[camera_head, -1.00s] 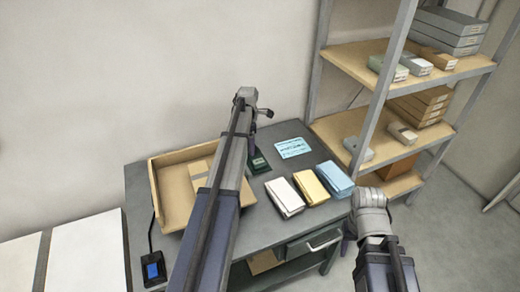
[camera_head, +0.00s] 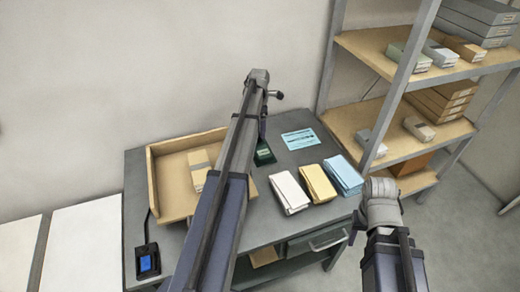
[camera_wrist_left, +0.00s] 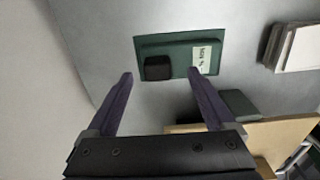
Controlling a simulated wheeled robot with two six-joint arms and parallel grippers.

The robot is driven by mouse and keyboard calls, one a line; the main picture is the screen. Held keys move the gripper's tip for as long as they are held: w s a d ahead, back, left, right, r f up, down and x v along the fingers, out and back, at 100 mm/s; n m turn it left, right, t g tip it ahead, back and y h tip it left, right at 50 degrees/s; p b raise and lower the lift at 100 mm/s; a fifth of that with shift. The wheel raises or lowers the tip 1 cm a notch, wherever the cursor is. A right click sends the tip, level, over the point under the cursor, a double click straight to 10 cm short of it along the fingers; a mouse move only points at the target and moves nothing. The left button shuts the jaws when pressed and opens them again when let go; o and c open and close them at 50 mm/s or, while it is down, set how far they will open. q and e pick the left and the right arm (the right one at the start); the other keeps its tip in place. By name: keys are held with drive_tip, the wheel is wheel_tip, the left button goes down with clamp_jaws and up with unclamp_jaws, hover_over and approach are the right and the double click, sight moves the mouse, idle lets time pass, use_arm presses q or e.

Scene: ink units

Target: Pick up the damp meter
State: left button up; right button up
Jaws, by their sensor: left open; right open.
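A green plate (camera_wrist_left: 178,48) with a small dark block (camera_wrist_left: 158,68) and a white label (camera_wrist_left: 203,54) lies on the grey table; it may be the damp meter, but I cannot read the label clearly. In the head view the green plate (camera_head: 264,154) is partly hidden by my left arm. My left gripper (camera_wrist_left: 160,73) is open and empty, its fingertips on either side of the dark block in the picture; its height above is unclear. My right gripper (camera_head: 352,232) is open, by the table's right front corner.
A tan tray (camera_head: 155,185) with a small box stands at the table's left. White (camera_head: 289,192), yellow (camera_head: 317,183) and blue (camera_head: 343,174) packs and a pale blue card (camera_head: 299,139) lie right. A blue-screened device (camera_head: 147,263) sits front left. Loaded shelves (camera_head: 384,135) stand right.

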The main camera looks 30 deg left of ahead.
sight(261, 146)
use_arm(q)
drive_tip(key=f+b, duration=0.5)
drive_tip(key=shift+s+a+f, duration=0.15)
drive_tip(key=shift+a, duration=0.25)
clamp_jaws()
idle(0.5)
